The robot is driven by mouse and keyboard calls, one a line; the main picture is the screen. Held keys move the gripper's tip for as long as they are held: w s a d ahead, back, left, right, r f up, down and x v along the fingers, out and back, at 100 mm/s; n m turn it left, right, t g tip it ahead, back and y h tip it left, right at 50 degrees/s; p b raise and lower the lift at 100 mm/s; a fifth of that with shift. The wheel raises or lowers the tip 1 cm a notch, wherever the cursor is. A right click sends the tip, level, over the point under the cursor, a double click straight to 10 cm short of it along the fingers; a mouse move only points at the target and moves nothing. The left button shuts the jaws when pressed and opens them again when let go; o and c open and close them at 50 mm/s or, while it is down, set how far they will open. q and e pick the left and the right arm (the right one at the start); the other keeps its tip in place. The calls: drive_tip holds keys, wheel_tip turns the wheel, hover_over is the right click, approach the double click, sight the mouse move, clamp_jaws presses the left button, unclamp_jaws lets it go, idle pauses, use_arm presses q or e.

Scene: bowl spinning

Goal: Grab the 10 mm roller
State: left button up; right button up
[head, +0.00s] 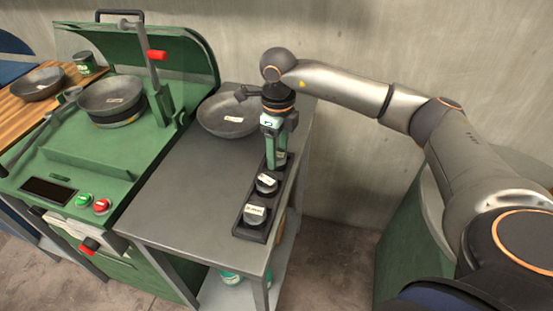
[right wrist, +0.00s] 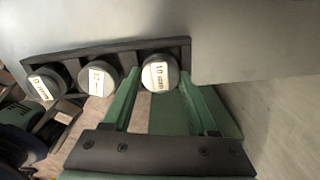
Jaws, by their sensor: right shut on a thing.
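My right gripper (head: 272,145) points down over the far end of a black tray (head: 241,228) on the grey table. In the right wrist view its green fingers (right wrist: 156,84) are on both sides of a roller labelled 10 mm (right wrist: 159,76), and they are shut on it. The roller appears still within its place in the tray; its lower part is hidden. In the head view the fingers partly cover this roller (head: 281,158). Two other labelled rollers, a middle one (right wrist: 99,78) and an end one (right wrist: 46,85), sit in the same tray. My left gripper is not in view.
A grey bowl (head: 218,117) lies on the table behind and left of the gripper. The green spinning machine (head: 75,160) with another bowl (head: 110,96) stands at left. The table's right edge is close to the tray. The table's middle is clear.

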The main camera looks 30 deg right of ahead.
clamp_jaws()
drive_tip(key=shift+r, duration=0.15)
